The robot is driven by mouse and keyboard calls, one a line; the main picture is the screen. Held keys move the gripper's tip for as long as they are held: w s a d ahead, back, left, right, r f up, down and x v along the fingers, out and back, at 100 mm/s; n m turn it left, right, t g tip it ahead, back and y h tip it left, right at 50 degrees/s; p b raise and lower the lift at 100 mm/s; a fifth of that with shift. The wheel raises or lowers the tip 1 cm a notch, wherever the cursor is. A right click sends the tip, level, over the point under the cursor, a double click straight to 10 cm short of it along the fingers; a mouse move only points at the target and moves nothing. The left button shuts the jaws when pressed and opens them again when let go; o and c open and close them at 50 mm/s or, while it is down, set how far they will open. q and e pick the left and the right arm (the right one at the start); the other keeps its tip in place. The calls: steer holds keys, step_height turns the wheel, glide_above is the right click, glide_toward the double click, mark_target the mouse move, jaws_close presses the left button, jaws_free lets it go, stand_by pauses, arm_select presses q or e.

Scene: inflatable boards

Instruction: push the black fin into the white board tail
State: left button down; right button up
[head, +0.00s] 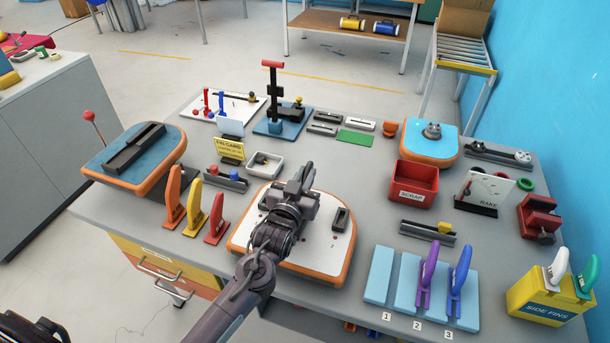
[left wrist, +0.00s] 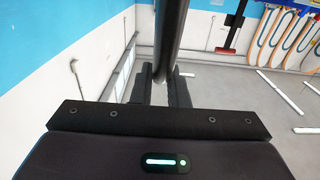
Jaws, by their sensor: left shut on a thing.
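The white board tail (head: 318,256) with an orange rim lies at the middle front of the bench. A small dark fin box (head: 341,220) shows on its right side, and part of another shows at its left. My left gripper (head: 300,188) is over the tail's far half and hides its middle. In the left wrist view it is shut on the black fin (left wrist: 170,35), which stands between the two dark fingers. In the head view the fin is hard to tell from the dark gripper, and its contact with the board is hidden. My right gripper is not in view.
Orange, yellow and red fins (head: 194,209) stand left of the tail. A blue board tail (head: 118,148) is at far left. Blue pads (head: 381,275) with purple and blue fins are at right.

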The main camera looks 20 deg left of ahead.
arm_select(q)
steer(key=shift+f, duration=0.25)
steer(key=c, duration=1.3)
jaws_free()
steer(key=shift+c, duration=0.2)
steer(key=shift+s+f+b, duration=0.2)
steer(key=shift+s+b, duration=0.1)
steer(key=shift+s, duration=0.2)
steer(key=s+b, duration=0.1)
steer(key=s, duration=0.6)
steer(key=shift+a+r+b, duration=0.15)
steer(key=shift+b, duration=0.2)
